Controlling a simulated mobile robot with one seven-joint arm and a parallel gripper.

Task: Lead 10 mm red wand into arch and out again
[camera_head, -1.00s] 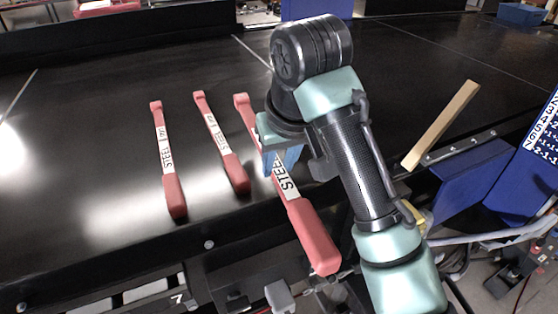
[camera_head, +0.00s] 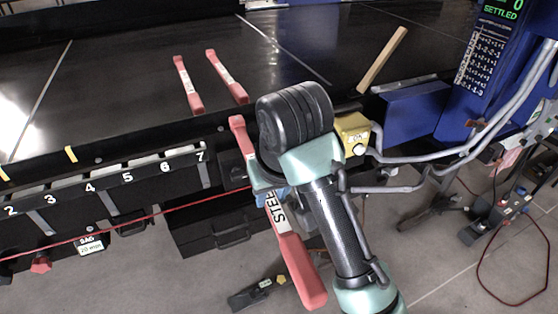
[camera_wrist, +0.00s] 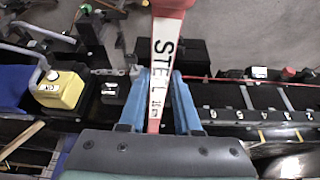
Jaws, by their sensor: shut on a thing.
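My gripper (camera_wrist: 160,105) is shut on a red wand (camera_wrist: 168,55) with a white label reading "STEEL"; the size print below it is too small to read surely. In the head view the held wand (camera_head: 300,268) slants down to the right, in front of the conveyor's near edge and clear of the belt. Two other red wands, a left one (camera_head: 187,85) and a right one (camera_head: 226,75), lie on the black belt (camera_head: 120,80). Part of the blue arch (camera_head: 466,75) shows at the right edge, with a display reading "0 SETTLED".
A wooden strip (camera_head: 383,60) lies on the belt near the blue housing. A yellow button box (camera_head: 352,133) and grey conduits (camera_head: 430,158) are right of my gripper. Numbered slots (camera_head: 125,178) and a red cord (camera_head: 150,213) run along the conveyor's front.

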